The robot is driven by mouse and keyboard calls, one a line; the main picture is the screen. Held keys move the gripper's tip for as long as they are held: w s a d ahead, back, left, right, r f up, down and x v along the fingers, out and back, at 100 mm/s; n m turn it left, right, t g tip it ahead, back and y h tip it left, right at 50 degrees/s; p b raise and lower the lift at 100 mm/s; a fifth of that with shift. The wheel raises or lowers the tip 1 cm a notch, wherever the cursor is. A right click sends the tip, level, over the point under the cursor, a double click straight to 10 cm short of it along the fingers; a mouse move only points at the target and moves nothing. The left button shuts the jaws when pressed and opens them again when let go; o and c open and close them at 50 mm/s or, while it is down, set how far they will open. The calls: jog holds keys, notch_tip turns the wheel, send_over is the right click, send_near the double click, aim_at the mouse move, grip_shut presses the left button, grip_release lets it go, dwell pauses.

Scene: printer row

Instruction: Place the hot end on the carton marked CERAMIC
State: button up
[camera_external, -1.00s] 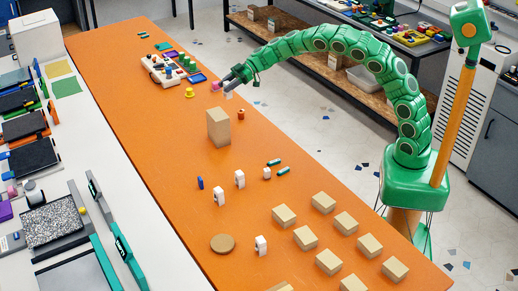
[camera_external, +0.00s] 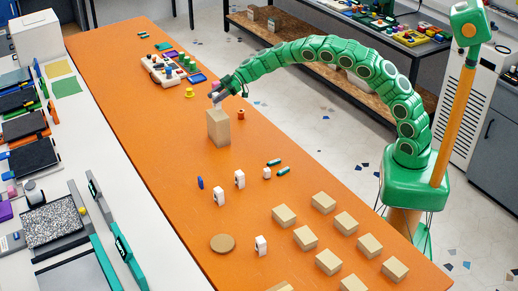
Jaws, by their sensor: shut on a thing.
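My gripper (camera_external: 217,95) is shut on a small pale grey piece (camera_external: 215,98), which seems to be the hot end; the jaws partly hide it. The gripper is just over the top of a tall tan carton (camera_external: 218,129) that stands upright on the orange table. I cannot tell whether the held piece touches the carton's top. Several low tan cartons (camera_external: 324,202) stand in rows at the near right. No marking can be read on any carton, so I cannot tell which one is CERAMIC.
The orange table (camera_external: 160,150) has small white parts (camera_external: 219,197) and a round tan disc (camera_external: 223,243) nearer the camera. A copper-coloured spool (camera_external: 241,114) stands right of the tall carton. A white block with coloured pegs (camera_external: 165,68) is farther back. The table's left middle is clear.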

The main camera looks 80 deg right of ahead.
jog(key=shift+f, duration=1.45)
jog(key=shift+f, duration=0.1)
jog(key=o, duration=1.1)
jog(key=v, duration=1.2)
